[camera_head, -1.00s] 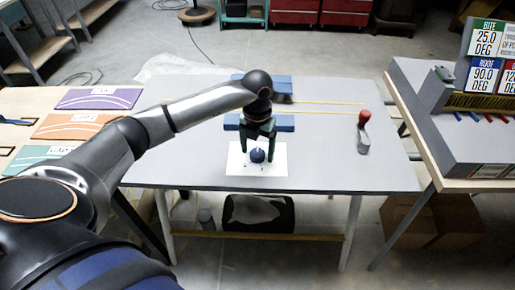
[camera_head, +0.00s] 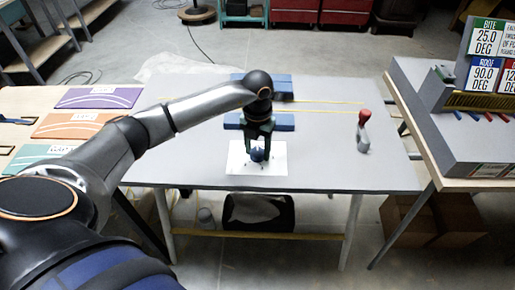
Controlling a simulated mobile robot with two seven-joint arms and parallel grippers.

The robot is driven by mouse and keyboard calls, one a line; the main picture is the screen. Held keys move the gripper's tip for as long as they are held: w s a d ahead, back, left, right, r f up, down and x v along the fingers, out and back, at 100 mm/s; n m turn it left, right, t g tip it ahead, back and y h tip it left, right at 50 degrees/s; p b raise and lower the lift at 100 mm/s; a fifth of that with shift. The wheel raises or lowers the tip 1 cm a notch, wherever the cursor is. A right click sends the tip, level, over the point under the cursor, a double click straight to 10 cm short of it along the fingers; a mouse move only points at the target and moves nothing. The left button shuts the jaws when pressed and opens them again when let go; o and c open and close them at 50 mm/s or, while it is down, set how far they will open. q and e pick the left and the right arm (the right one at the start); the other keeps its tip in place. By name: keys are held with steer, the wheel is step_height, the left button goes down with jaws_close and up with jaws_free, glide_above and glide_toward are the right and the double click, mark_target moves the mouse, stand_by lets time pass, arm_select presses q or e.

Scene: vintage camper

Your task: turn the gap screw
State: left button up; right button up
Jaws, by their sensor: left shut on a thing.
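The gap screw looks to be the dark blue round knob (camera_head: 257,155) on a white sheet (camera_head: 275,166) near the front of the grey table. My left gripper (camera_head: 257,150) comes down from above, its fingers on both sides of the knob and shut on it. The fingers cover part of the knob's sides. Small dark marks show on the sheet around it. My right gripper is not in view.
Blue blocks (camera_head: 282,121) and yellow lines lie behind my left gripper. A red-topped grey tool (camera_head: 363,130) stands on the right of the table (camera_head: 330,170). Coloured cards (camera_head: 98,98) lie on the left bench. A sign rack (camera_head: 455,130) stands at the right.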

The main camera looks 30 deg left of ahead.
arm_select(q)
jaws_close()
